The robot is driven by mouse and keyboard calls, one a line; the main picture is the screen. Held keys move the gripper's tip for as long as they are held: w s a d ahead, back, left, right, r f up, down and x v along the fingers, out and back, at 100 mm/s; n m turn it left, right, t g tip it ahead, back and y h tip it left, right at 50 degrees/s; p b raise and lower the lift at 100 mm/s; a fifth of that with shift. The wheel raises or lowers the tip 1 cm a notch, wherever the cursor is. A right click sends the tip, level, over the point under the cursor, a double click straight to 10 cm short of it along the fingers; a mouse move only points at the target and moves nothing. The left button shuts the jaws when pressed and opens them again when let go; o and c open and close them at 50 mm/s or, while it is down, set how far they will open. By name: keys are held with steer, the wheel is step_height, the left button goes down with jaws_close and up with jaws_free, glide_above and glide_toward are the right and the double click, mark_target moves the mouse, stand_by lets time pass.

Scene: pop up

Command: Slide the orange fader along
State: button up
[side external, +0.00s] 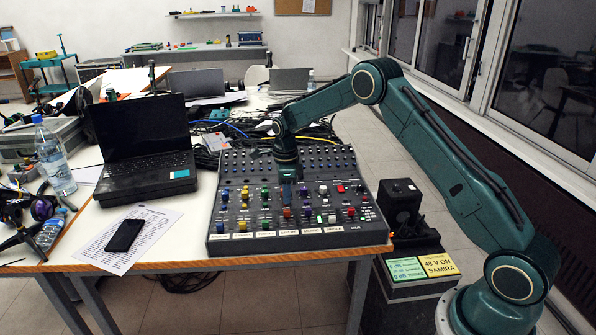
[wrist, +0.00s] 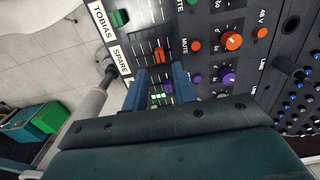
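The orange fader (wrist: 158,54) is a small cap in a slot of the mixing console (side external: 345,226). In the wrist view it lies just beyond the fingertips, roughly in line with the gap between them. My gripper (wrist: 160,74) points down at the console with its two blue fingers apart and nothing visible between them. In the side view my gripper (side external: 288,192) is low over the middle of the console. Whether the fingertips touch the panel I cannot tell.
A green fader (wrist: 119,18) stands in the neighbouring strip. An orange knob (wrist: 232,41) and a purple knob (wrist: 228,78) are to the right of the fingers.

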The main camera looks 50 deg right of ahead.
mark_target(287, 211)
step_height(287, 211, down, 6)
steer(key=shift+r, duration=0.25)
steer(key=shift+f, duration=0.25)
steer(key=shift+c, duration=0.5)
jaws_close()
steer(key=shift+r, duration=0.1)
steer(key=shift+s+a, duration=0.1)
steer(key=shift+s+a+r, duration=0.1)
steer(key=shift+s+a, duration=1.2)
steer(key=shift+a, duration=0.05)
steer(key=shift+o, duration=1.6)
jaws_free()
steer(key=shift+s, duration=0.1)
